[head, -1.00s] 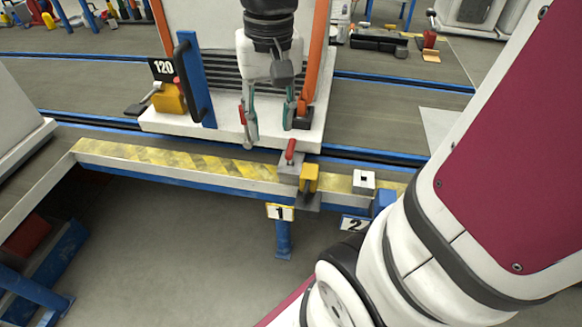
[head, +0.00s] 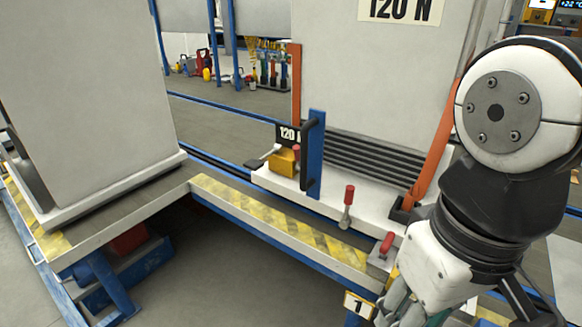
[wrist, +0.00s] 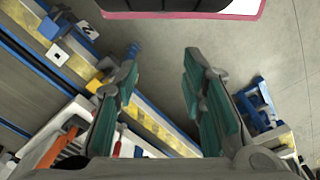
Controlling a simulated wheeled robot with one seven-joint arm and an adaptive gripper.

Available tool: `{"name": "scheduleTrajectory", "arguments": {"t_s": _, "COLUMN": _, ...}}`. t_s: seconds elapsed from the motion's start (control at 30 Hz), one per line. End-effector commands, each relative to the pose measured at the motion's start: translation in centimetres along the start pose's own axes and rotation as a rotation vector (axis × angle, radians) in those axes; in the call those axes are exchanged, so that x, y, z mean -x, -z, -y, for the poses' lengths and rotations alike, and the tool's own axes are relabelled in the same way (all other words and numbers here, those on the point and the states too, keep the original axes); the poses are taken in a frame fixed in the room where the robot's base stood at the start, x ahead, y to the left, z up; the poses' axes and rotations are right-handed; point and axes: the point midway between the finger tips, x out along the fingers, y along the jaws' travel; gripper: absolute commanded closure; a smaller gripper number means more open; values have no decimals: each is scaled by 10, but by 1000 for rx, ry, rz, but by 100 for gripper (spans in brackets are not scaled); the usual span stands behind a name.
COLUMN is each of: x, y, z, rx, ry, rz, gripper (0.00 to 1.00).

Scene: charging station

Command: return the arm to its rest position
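My arm reaches down the right side of the head view, with its round white joint (head: 495,110) high and its dark wrist section (head: 490,215) below. My gripper (head: 412,314) hangs at the bottom edge there, partly cut off. In the wrist view my gripper (wrist: 160,62) has its two green-padded fingers spread apart, with nothing between them. Below the fingers are the striped rail and bare floor. I cannot tell its exact height above the rail.
A white cart (head: 400,95) marked 120 N stands behind the yellow-striped rail (head: 270,220). It carries a blue upright with a black handle (head: 312,155) and a red-tipped lever (head: 348,205). A grey cabinet (head: 80,100) stands left. Floor (head: 240,275) before the rail is clear.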

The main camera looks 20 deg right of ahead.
Motion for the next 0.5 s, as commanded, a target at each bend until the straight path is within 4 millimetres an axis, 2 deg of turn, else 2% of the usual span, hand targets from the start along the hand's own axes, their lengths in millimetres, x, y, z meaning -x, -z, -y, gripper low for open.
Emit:
{"name": "scheduleTrajectory", "arguments": {"t_s": 0.17, "x": 5, "y": 0, "z": 0, "rx": -1, "ry": 0, "rz": -3, "gripper": 63}}
{"name": "scheduleTrajectory", "arguments": {"t_s": 0.5, "x": 82, "y": 12, "z": -1, "rx": 1, "ry": 0, "rz": -100, "gripper": 63}}
